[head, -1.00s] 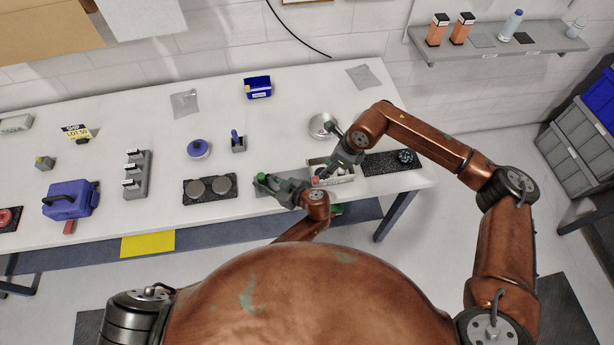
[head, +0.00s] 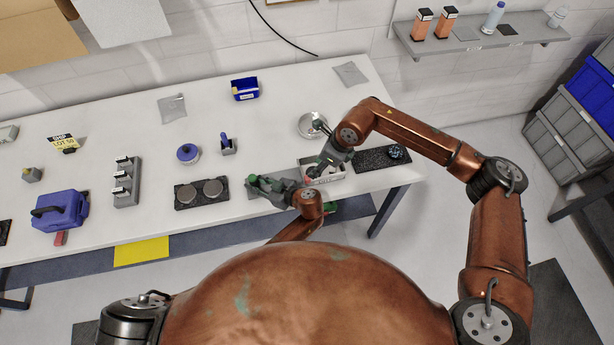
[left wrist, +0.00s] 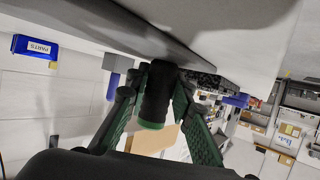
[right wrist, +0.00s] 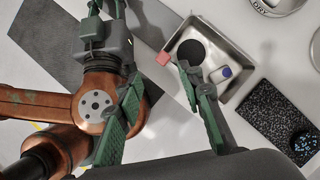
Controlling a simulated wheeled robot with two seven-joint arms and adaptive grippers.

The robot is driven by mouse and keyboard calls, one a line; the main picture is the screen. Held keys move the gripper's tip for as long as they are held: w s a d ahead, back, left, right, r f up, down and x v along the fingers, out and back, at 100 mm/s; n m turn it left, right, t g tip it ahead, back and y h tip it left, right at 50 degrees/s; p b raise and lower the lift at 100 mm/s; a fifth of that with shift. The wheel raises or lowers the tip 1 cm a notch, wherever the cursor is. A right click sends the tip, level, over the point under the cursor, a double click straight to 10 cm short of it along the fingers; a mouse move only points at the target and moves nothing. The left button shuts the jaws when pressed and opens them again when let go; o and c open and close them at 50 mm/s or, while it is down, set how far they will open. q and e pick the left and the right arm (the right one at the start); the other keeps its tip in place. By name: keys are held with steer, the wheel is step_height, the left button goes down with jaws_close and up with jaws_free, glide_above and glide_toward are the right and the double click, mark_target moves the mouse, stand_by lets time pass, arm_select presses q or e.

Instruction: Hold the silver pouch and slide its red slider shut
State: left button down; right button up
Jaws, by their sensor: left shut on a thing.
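A flat silver-grey pouch (head: 172,108) lies at the back of the table, and a similar grey pouch (head: 350,73) lies at the back right. I see no red slider on either. A small pinkish-red block (right wrist: 163,58) is at the left corner of a metal tray (right wrist: 228,92). My left gripper (head: 255,184) is shut on a dark cylinder (left wrist: 155,95) with a green end, over a grey mat (right wrist: 60,40). My right gripper (right wrist: 155,80) is open and empty. Its right fingertip is close to the red block; whether they touch I cannot tell.
The tray holds a black round piece (right wrist: 193,50) and a blue-and-white piece (right wrist: 220,74). A black speckled mat (head: 370,160) lies right of it. A black base with two grey discs (head: 202,193) is left of my left gripper.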

steer(key=s+a+r+m+y, duration=0.1)
steer(key=a+r+m+y, duration=0.2)
steer(key=a+r+y, duration=1.3)
steer(key=w+a+r+m+t+h, duration=0.2)
steer(key=w+r+m+t+h, duration=0.2)
steer(key=w+r+m+t, duration=0.85)
steer(key=w+d+m+g+h, duration=0.2)
steer(key=w+d+m+h, duration=0.3)
steer(key=w+m, duration=0.4)
steer(key=m+g+h, duration=0.4)
steer(key=g+h, duration=0.7)
steer(key=g, duration=0.1)
glide_toward(306, 178)
step_height(306, 178, down, 9)
steer(key=shift+r, duration=0.1)
